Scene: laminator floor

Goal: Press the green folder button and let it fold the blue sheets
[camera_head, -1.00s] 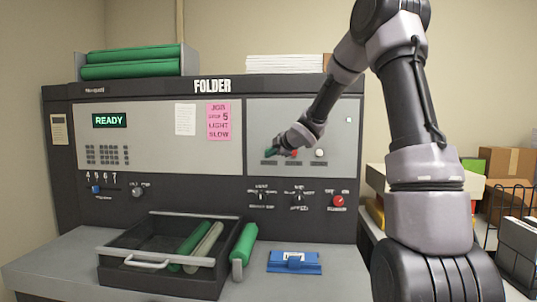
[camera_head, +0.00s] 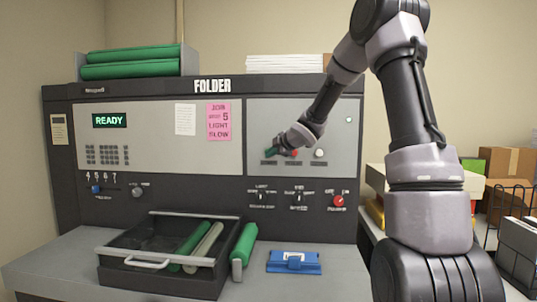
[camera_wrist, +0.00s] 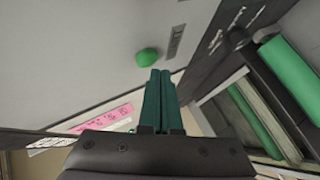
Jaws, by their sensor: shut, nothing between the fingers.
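The folder (camera_head: 212,86) is a large grey and black machine with a lit READY display (camera_head: 109,120). The green button (camera_wrist: 147,57) shows as a round green cap on the grey panel in the wrist view. In the head view my gripper hides it. My gripper (camera_head: 271,152) is at the panel, its dark green fingers together and empty. In the wrist view its fingertips (camera_wrist: 160,73) lie just beside the button's image; I cannot tell whether they touch it. A red button (camera_head: 295,152) and a white button (camera_head: 320,152) sit to the right. I see no blue sheets clearly.
A black tray (camera_head: 115,270) holding green and pale rolls stands on the table (camera_head: 55,268). Another green roll (camera_head: 243,245) lies beside it, with a blue item (camera_head: 294,262) to its right. Knobs and a red knob (camera_head: 338,201) are below the panel.

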